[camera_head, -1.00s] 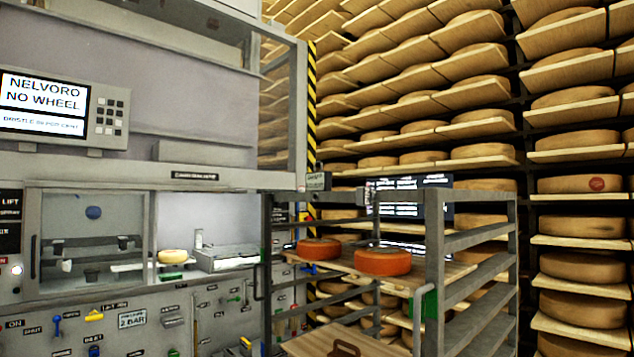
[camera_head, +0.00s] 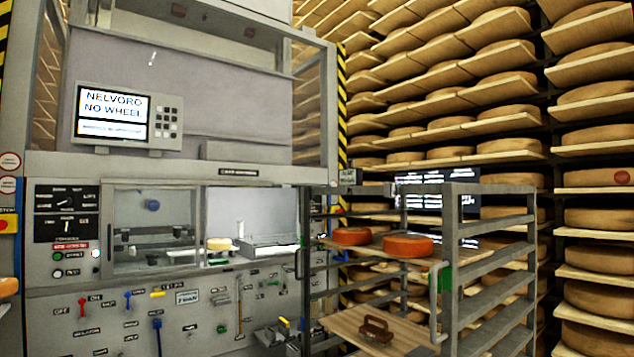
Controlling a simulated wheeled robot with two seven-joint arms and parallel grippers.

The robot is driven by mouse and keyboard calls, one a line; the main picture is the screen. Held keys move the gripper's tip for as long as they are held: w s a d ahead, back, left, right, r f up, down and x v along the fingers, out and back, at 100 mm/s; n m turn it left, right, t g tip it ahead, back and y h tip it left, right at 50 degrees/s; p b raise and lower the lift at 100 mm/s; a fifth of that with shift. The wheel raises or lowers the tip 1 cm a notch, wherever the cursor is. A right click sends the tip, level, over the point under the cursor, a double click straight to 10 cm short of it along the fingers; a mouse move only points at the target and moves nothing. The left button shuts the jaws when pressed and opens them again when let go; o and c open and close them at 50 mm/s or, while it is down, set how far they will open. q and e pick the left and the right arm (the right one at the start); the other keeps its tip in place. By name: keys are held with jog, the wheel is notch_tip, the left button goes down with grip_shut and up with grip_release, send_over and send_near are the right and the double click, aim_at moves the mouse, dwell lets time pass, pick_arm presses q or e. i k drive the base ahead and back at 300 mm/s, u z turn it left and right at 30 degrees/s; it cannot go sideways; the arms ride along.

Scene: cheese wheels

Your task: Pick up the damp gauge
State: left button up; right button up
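I cannot make out a damp gauge for certain in the head view. A brown object with a handle (camera_head: 376,329) sits on a wooden board (camera_head: 345,320) low on the grey rack; I cannot tell what it is. Neither of my grippers shows in the view.
A grey machine (camera_head: 60,150) with a screen (camera_head: 113,115) reading "NELVORO NO WHEEL" stands at left. A pale cheese (camera_head: 219,244) sits in its window. The grey rack (camera_head: 448,260) holds two orange-red wheels (camera_head: 407,247). Shelves of cheese wheels (camera_head: 598,219) fill the right.

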aim_at(354, 176)
jog(key=u, duration=0.9)
jog(key=i, duration=0.65)
jog(key=z, duration=0.85)
